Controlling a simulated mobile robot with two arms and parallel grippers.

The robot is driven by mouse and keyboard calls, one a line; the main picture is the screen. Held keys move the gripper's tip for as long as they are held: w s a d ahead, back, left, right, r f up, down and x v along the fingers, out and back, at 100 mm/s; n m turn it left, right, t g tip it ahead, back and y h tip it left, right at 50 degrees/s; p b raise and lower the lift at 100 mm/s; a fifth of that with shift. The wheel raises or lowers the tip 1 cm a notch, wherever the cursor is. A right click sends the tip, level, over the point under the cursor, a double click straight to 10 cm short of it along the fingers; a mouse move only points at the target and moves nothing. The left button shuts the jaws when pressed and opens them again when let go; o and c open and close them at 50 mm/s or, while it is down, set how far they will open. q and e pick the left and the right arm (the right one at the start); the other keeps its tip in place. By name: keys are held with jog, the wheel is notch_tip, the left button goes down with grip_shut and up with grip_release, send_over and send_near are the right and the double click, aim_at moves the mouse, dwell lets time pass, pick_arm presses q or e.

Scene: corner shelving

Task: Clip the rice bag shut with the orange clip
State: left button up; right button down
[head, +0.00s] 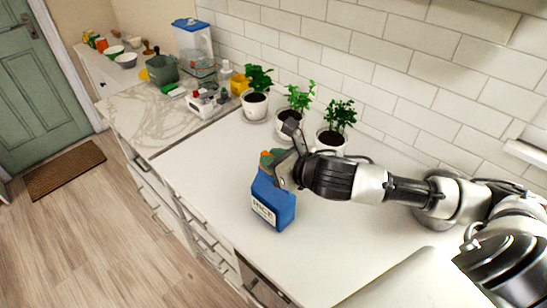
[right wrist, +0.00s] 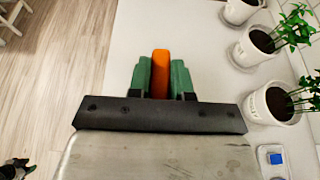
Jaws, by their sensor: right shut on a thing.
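The blue rice bag (head: 272,203) stands upright on the white counter, its white label facing the front. My right gripper (head: 272,155) is at the bag's top. It is shut on the orange clip (right wrist: 160,74), which sits between its green finger pads (right wrist: 160,80) in the right wrist view. In the head view a little orange shows just above the bag. I cannot tell whether the clip touches the bag or is around its top. The bag does not show in the right wrist view.
Several potted plants stand behind the bag along the tiled wall, the nearest a white pot (head: 330,142). Farther left are a yellow container (head: 240,83), a dark green bin (head: 161,70) and a blue-lidded clear container (head: 194,43). The counter left of the bag is clear.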

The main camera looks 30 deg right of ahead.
jog(key=shift+p, duration=0.4)
dwell(1.0)
jog(key=shift+f+b, duration=0.55)
jog(key=shift+f, duration=1.05)
jog(key=c, duration=1)
grip_release()
jog(key=shift+o, duration=0.2)
